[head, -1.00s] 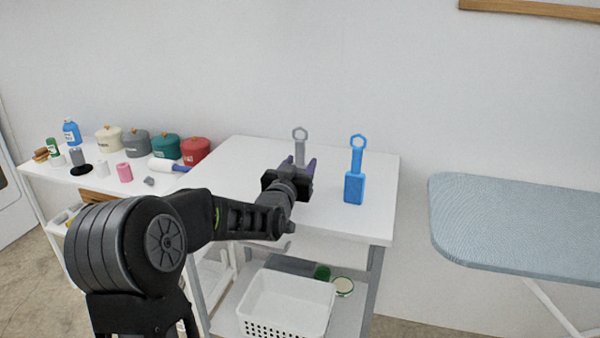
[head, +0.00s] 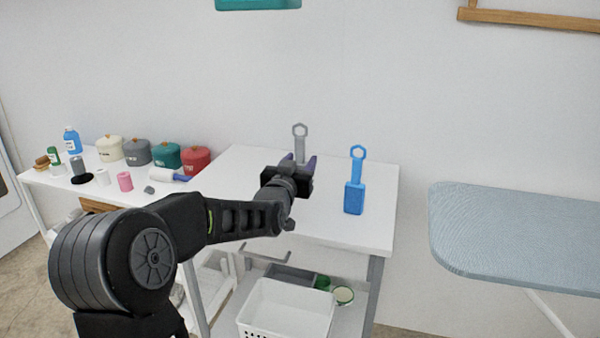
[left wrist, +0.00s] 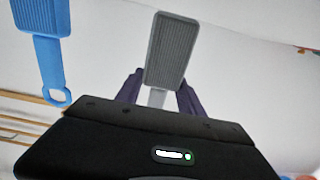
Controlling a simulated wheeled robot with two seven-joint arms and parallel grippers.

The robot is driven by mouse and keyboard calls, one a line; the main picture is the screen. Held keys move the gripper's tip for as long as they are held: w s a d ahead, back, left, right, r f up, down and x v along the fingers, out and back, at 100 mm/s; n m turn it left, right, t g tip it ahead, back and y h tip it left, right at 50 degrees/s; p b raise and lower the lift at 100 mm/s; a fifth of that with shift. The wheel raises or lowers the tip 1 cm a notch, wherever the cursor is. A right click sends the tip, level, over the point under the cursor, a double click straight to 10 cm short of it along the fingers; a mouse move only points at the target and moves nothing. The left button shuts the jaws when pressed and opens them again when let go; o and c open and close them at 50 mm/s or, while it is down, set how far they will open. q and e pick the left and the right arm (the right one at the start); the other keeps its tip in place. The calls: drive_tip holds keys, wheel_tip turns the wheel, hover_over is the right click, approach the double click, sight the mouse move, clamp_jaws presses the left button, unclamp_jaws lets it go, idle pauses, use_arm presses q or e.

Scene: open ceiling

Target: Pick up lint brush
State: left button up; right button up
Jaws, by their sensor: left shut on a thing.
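A grey lint brush (head: 300,143) with a ring at its handle end is upright above the back of the white table (head: 340,227). My left gripper (head: 300,161), with purple fingers, is shut on it and hides its lower part in the head view. In the left wrist view the grey brush's ribbed head (left wrist: 171,50) shows between the fingers (left wrist: 160,97). A blue lint brush (head: 355,196) stands upright on the table to the right, apart from the gripper. My right gripper is not in view.
Several lidded canisters (head: 136,152), bottles and a lint roller (head: 168,175) are on a table at the left. A white basket (head: 285,312) is on the shelf below. An ironing board (head: 515,235) stands at the right, with a gap between.

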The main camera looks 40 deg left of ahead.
sight(299, 139)
use_arm(q)
wheel_tip(299, 139, up, 6)
drive_tip(key=shift+r+p, duration=0.25)
drive_tip(key=shift+p, duration=0.2)
drive_tip(key=shift+f, duration=0.1)
